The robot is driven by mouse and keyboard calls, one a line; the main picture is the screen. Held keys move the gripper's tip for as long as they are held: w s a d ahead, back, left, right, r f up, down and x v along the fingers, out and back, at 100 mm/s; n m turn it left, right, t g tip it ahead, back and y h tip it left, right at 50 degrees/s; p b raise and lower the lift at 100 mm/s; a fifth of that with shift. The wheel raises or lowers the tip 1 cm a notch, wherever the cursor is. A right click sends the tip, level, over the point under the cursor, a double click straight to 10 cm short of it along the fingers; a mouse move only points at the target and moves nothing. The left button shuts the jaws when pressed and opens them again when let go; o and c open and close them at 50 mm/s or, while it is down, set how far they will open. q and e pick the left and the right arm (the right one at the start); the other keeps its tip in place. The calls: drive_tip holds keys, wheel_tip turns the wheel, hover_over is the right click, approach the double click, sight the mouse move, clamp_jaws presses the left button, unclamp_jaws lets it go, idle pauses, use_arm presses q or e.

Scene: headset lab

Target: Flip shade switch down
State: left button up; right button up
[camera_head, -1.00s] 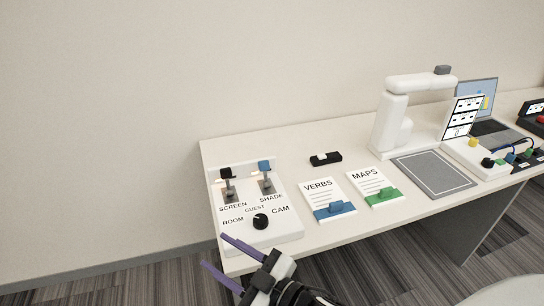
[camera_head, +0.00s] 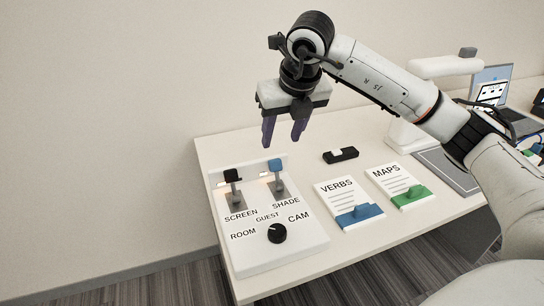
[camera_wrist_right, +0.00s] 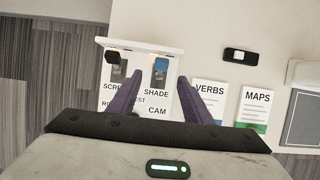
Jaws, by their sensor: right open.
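The shade switch (camera_head: 276,176) has a blue-capped lever on the white control panel (camera_head: 292,252), above the SHADE label. Its lever stands up, with the blue cap at the top. A black-capped screen switch (camera_head: 233,186) stands to its left. My right gripper (camera_head: 283,146) is open and empty, pointing down above the back of the panel, apart from the switches. In the right wrist view, the blue shade lever (camera_wrist_right: 161,65) shows between and beyond the two purple fingers (camera_wrist_right: 163,88). My left gripper is not in view.
A black selector knob (camera_head: 277,232) sits at the panel's front. The VERBS card (camera_head: 337,190) and MAPS card (camera_head: 392,177) lie to the right, with a small black device (camera_head: 341,155) behind them. A white document camera (camera_head: 408,135) stands partly behind my right arm.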

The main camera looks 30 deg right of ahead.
sight(276, 160)
drive_tip(key=x, duration=1)
drive_tip(key=shift+d, duration=0.15)
clamp_jaws()
